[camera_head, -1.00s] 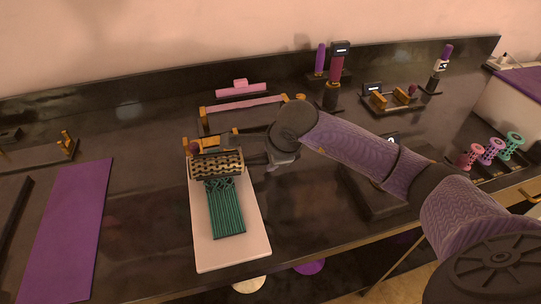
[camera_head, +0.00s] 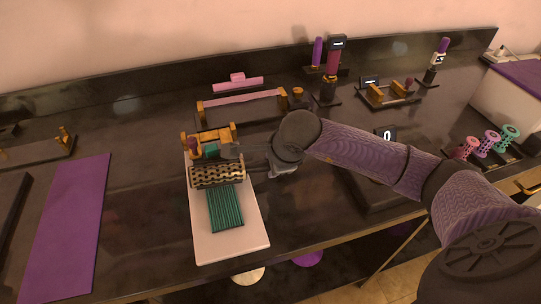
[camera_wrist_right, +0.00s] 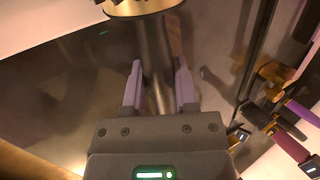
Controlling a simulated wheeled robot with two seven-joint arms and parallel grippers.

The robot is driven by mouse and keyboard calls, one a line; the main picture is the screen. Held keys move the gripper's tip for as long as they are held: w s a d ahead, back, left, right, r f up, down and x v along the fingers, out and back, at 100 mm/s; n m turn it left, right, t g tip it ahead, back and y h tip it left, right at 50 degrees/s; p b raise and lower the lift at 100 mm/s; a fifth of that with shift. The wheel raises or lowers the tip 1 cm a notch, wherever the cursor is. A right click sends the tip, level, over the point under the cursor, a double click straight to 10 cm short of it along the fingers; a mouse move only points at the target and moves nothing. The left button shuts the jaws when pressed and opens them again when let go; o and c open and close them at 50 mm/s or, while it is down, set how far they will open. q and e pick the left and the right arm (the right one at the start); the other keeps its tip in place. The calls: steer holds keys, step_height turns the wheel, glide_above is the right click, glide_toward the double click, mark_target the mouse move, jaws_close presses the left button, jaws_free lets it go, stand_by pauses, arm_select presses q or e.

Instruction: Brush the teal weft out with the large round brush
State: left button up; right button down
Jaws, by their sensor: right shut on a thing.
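The large round brush (camera_head: 216,174) is a dark roller with a gold lattice, lying across the teal weft (camera_head: 226,210) in the head view. The weft's strands run straight and parallel on the near side of the brush. A small teal patch shows behind the brush, and the part under it is hidden. The weft lies on a pale pink board (camera_head: 232,247). My right gripper (camera_head: 243,153) is at the brush's right, shut on its handle. The right wrist view shows the grey handle (camera_wrist_right: 155,65) between the fingers. My left gripper is out of view.
A gold clamp (camera_head: 210,136) stands at the board's far end. A frame with a pink bar (camera_head: 243,103) is behind it. A purple mat (camera_head: 68,225) lies at left. Stands with tools are at back right, and pink, purple and teal rollers (camera_head: 488,144) at far right.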

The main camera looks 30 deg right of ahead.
mark_target(276, 191)
steer(key=shift+s+a, duration=0.2)
steer(key=shift+s, duration=0.55)
steer(key=shift+s+a+p, duration=0.15)
steer(key=shift+s+p, duration=0.25)
steer(key=shift+s, duration=0.1)
steer(key=shift+s+a, duration=0.2)
steer(key=shift+s, duration=0.6)
steer(key=shift+s+a+f+p, duration=0.1)
steer(key=shift+s+p, duration=0.1)
steer(key=shift+s, duration=0.15)
steer(key=shift+s+a+p, duration=0.1)
steer(key=shift+s+p, duration=0.05)
steer(key=shift+s, duration=0.15)
steer(key=shift+s+a, duration=0.2)
steer(key=shift+s, duration=0.45)
steer(key=shift+s+a+p, duration=0.15)
steer(key=shift+s+p, duration=0.2)
steer(key=shift+s, duration=0.25)
steer(key=shift+s+a, duration=0.2)
steer(key=shift+s, duration=0.45)
steer(key=shift+s+a, duration=0.2)
steer(key=shift+s, duration=0.55)
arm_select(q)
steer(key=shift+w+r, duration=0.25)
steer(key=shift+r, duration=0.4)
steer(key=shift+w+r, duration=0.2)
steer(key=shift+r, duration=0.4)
